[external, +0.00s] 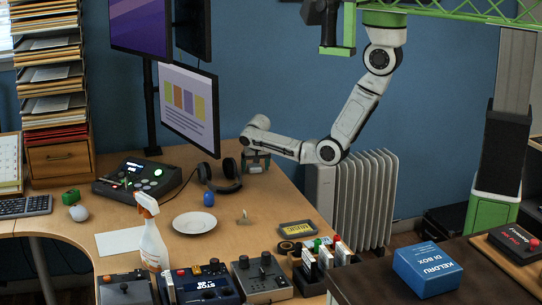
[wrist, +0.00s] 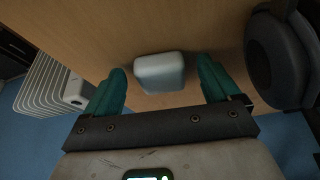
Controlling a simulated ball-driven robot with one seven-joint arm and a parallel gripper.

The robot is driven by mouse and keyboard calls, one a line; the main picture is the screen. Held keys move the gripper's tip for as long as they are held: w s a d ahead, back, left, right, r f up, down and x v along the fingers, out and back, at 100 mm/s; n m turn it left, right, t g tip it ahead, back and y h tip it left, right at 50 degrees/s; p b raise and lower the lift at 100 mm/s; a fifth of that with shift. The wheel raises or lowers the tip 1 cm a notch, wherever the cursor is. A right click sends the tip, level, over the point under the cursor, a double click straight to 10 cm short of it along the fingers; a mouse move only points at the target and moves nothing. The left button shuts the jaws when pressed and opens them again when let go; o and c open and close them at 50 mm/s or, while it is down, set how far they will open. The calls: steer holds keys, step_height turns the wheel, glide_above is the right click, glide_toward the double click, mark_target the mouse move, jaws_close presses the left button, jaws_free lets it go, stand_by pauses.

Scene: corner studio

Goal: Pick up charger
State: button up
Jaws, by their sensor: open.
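A pale grey-white block with rounded edges, which looks like the charger (wrist: 160,73), lies on the wooden desk in the wrist view. My gripper (wrist: 162,70) is open, with one teal finger to the left of the block and one to the right. Gaps show between the block and both fingers. In the external view my gripper (external: 256,163) is low over the far right part of the desk. The charger is too small and too covered by the gripper there to make out clearly.
Black headphones (external: 226,177) lie close to the left of my gripper; in the wrist view they are at the right (wrist: 278,55). A white radiator (external: 362,190) stands beyond the desk edge.

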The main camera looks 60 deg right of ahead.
steer(key=shift+c, duration=0.2)
steer(key=c, duration=1.2)
steer(key=shift+o, duration=0.2)
